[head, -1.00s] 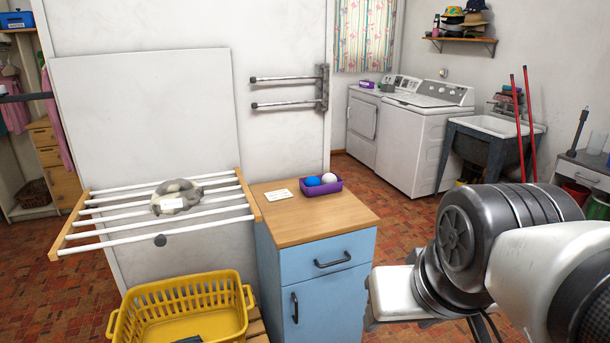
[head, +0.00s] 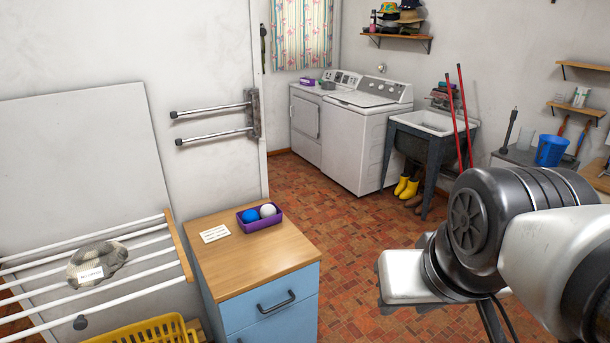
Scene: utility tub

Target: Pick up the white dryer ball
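The white dryer ball (head: 267,210) sits in a small purple tray (head: 262,225) on the wooden top of a blue cabinet (head: 258,260). A blue ball (head: 250,215) lies beside it on the left in the same tray. My arm shows at the right of the head view, well apart from the tray. My gripper's fingertips are not visible.
A white card (head: 214,234) lies left of the tray. A drying rack (head: 130,285) holding a grey cap (head: 97,262) and a yellow basket (head: 150,331) are at left. Washing machines (head: 365,140) and a utility tub (head: 430,125) stand behind. The tiled floor between is clear.

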